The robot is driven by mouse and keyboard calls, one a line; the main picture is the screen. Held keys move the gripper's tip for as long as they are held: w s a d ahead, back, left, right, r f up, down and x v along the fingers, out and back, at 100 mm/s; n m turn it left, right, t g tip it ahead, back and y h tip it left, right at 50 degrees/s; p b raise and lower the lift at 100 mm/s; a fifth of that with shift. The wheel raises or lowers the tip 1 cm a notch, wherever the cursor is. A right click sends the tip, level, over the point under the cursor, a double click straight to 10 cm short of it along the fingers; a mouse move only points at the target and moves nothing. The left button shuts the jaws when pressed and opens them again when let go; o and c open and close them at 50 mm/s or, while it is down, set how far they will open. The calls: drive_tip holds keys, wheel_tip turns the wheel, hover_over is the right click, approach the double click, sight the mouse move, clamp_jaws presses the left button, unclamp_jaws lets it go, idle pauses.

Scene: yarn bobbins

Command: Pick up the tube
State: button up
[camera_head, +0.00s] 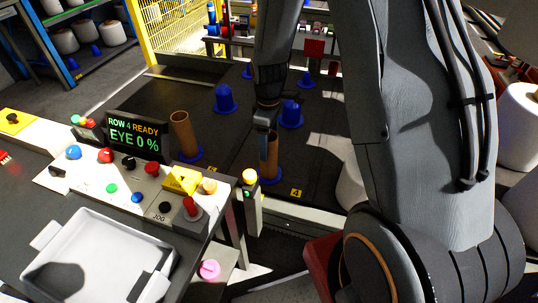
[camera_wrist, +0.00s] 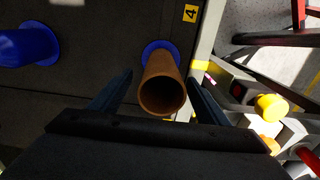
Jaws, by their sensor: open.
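A brown cardboard tube (camera_head: 270,160) stands upright on a blue round base near the front edge of the dark deck, close to a yellow "4" label. In the wrist view the tube (camera_wrist: 162,92) shows its open top between my two fingers, with the blue base behind it. My gripper (camera_head: 266,122) is right at the tube's top in the head view. In the wrist view my gripper (camera_wrist: 158,95) is open, with a finger apart from the tube on each side. A second brown tube (camera_head: 183,136) stands on another blue base to the left.
Several blue pegs, such as one peg (camera_head: 224,98), stand empty on the dark deck (camera_head: 235,188). A control panel (camera_head: 130,180) with buttons and a display (camera_head: 136,135) is at the left front. A white tray (camera_head: 100,262) lies below it.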

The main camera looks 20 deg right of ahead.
drive_tip(key=shift+s+f+p, duration=0.1)
drive_tip(key=shift+f+p, duration=0.2)
drive_tip(key=shift+f, duration=1.4)
drive_tip(key=c, duration=1.1)
drive_tip(key=shift+r, duration=0.15)
drive_tip(key=shift+r+b, duration=0.75)
drive_tip(key=shift+r, duration=4.15)
